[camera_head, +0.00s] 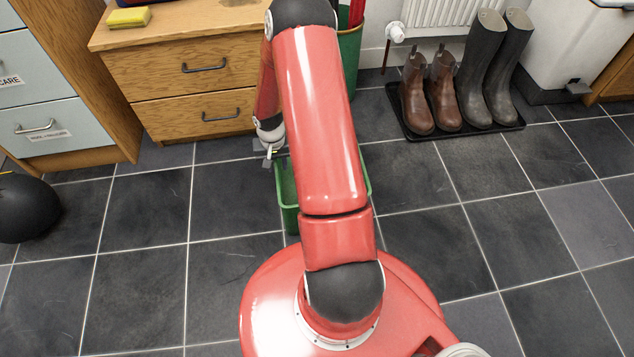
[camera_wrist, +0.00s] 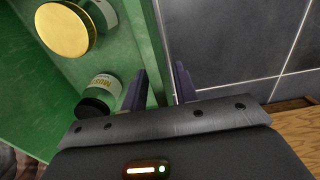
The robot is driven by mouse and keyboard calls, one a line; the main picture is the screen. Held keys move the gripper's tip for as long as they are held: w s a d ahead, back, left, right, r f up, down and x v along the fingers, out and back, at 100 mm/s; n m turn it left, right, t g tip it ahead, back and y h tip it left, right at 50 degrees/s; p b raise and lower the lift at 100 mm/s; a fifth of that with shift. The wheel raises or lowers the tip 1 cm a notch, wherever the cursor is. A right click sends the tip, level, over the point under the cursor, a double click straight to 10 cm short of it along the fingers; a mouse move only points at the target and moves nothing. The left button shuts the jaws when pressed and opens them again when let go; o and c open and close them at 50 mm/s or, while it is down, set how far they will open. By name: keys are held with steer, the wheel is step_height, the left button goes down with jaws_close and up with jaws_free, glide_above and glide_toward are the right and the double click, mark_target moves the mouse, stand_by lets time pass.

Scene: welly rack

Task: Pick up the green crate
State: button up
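The green crate (camera_head: 287,207) stands on the dark tiled floor in the head view, largely hidden behind my red arm. In the wrist view the crate's wall (camera_wrist: 151,45) runs down between my two fingers. My gripper (camera_wrist: 161,78) is open, one finger on the crate's inner side and the other outside it over the floor. In the head view my gripper (camera_head: 271,156) is small and partly hidden at the crate's far left corner. Inside the crate are a gold-lidded jar (camera_wrist: 62,30) and a mustard jar (camera_wrist: 103,86) with a dark lid.
A wooden drawer unit (camera_head: 180,80) stands behind the crate. Brown boots (camera_head: 430,95) and tall dark wellies (camera_head: 493,70) stand on a black tray (camera_head: 465,133) at the back right. A black ball (camera_head: 25,208) lies at the left.

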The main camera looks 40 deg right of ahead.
jaws_close()
steer(key=shift+r, duration=0.1)
stand_by(1.2)
